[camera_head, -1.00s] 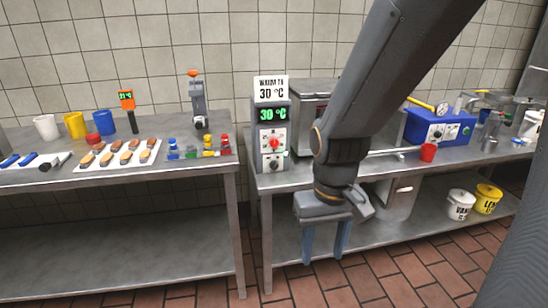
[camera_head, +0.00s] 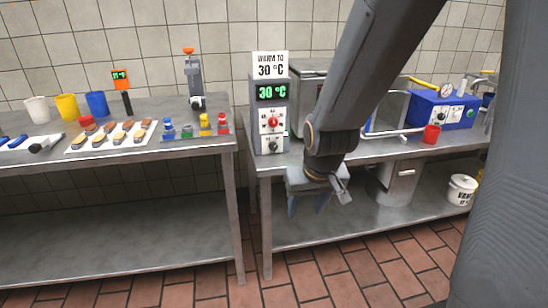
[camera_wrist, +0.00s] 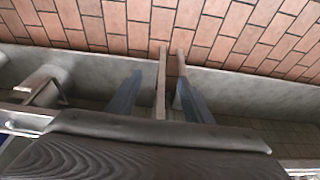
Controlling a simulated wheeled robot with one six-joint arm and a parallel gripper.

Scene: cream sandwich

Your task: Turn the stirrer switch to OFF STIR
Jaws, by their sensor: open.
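A grey control box (camera_head: 271,105) stands at the left end of the right bench. It has a green 30 °C display, a red knob (camera_head: 272,123) and a black knob (camera_head: 272,146) below. A blue box (camera_head: 443,110) farther right also bears knobs. The labels by the knobs are too small to read, so I cannot tell which one is the stirrer switch. My gripper (camera_head: 307,206) is open and empty, pointing down in front of the right bench, below its top and right of the control box. Its blue fingers also show in the wrist view (camera_wrist: 160,85).
A narrow gap separates the benches.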

